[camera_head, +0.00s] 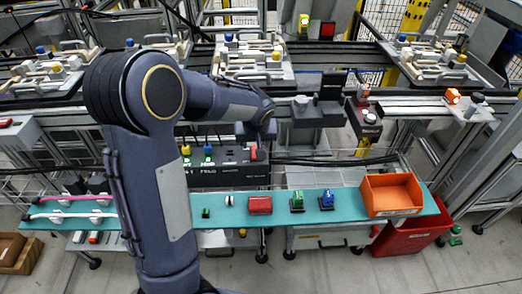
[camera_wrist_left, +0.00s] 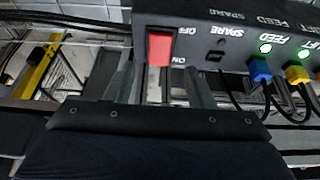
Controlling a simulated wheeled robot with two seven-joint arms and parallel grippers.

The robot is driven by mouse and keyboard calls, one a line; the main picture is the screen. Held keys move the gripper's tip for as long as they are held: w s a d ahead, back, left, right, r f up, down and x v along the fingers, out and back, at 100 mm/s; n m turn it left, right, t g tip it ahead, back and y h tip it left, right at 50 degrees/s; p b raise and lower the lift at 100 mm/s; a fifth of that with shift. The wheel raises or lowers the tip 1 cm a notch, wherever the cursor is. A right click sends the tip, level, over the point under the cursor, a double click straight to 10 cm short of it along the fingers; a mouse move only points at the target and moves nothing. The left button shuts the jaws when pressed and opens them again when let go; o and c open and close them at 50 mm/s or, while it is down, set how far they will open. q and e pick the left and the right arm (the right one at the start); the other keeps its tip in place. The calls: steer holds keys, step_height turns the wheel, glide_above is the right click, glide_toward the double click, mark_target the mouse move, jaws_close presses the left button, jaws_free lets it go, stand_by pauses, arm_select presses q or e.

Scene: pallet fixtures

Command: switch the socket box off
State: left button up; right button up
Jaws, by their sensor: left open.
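The black socket box (camera_head: 230,177) stands behind the teal shelf in the head view. Its red rocker switch (camera_head: 253,152) is at the right end. In the left wrist view the box (camera_wrist_left: 215,38) is upside down, with the red switch (camera_wrist_left: 160,47) between the OFF and ON labels. Green lamps (camera_wrist_left: 265,48) glow above a blue plug (camera_wrist_left: 260,71) and a yellow plug (camera_wrist_left: 296,74). My left gripper (camera_wrist_left: 156,80) is open and empty, its fingers either side of the switch's line. Contact cannot be told. In the head view its fingers are hard to make out.
The teal shelf (camera_head: 342,206) in front holds a red block (camera_head: 260,205), small green and blue parts and an orange bin (camera_head: 391,194). A red crate (camera_head: 410,236) stands on the floor at right. Rails and fixtures lie behind the box. Cables hang from the plugs.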

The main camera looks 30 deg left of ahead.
mark_target(256, 146)
arm_select(q)
steer(key=x, duration=0.5)
steer(key=shift+f, duration=0.2)
steer(key=c, duration=0.9)
steer(key=shift+r, duration=0.15)
steer(key=shift+c, duration=0.5)
steer(key=g+p, duration=0.1)
steer(key=p, duration=0.1)
steer(key=g+h+p, duration=0.1)
steer(key=p, duration=0.2)
steer(key=w+g+h+p, duration=0.1)
steer(key=p, duration=0.1)
steer(key=shift+a+r+p, duration=0.15)
steer(key=shift+a+p, duration=0.2)
steer(key=shift+p, duration=0.05)
steer(key=shift+o, duration=0.2)
steer(key=shift+f+g, duration=0.25)
steer(key=shift+g, duration=0.25)
steer(key=shift+c, duration=0.2)
steer(key=o, duration=1)
